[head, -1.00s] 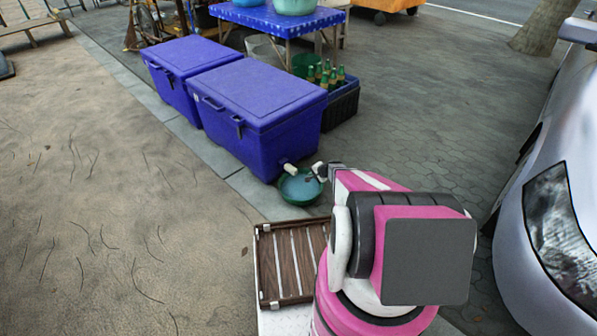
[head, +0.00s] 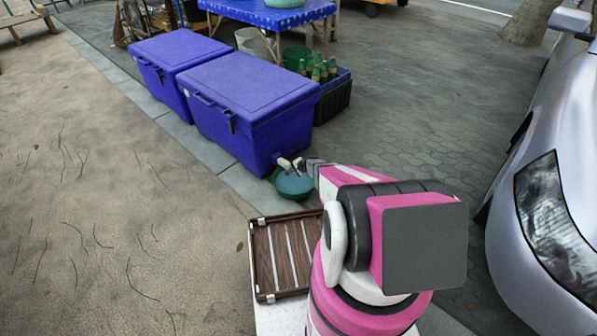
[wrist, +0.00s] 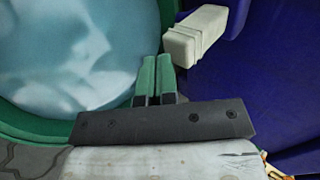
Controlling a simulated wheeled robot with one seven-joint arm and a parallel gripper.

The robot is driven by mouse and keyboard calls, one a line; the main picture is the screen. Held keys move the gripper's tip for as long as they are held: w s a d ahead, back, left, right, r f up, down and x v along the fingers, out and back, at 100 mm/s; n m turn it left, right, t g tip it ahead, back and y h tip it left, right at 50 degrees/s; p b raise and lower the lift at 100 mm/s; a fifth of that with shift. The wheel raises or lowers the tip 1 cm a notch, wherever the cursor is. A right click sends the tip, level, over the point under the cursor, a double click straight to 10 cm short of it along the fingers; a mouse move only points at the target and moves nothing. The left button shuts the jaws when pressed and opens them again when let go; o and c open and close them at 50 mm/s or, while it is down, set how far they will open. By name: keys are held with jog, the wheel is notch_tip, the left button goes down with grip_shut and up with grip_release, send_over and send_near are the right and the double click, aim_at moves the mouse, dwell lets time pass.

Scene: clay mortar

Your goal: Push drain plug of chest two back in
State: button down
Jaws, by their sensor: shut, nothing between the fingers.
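The drain plug is a pale, blocky piece (wrist: 195,38) sticking out of the blue chest's wall (wrist: 275,90) in the wrist view. In the head view the plug (head: 284,163) shows low at the near end of the nearer blue chest (head: 245,100). My gripper (wrist: 155,62) is shut and empty, its green fingertips just left of and slightly below the plug in the wrist picture. In the head view my gripper (head: 301,165) is close beside the plug. Whether they touch, I cannot tell.
A green basin with water (head: 292,184) stands on the pavement under the plug; it fills the left of the wrist view (wrist: 60,55). A second blue chest (head: 180,60) stands behind. A crate of bottles (head: 335,95) is beside the chest. A silver car (head: 540,250) is at right.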

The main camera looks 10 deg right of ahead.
aim_at(288, 164)
jog(key=shift+w+a, duration=0.4)
jog(key=shift+w, duration=0.05)
jog(key=shift+w+a, duration=0.5)
jog(key=shift+w, duration=0.25)
jog(key=shift+w+a, duration=0.45)
jog(key=shift+w, duration=0.25)
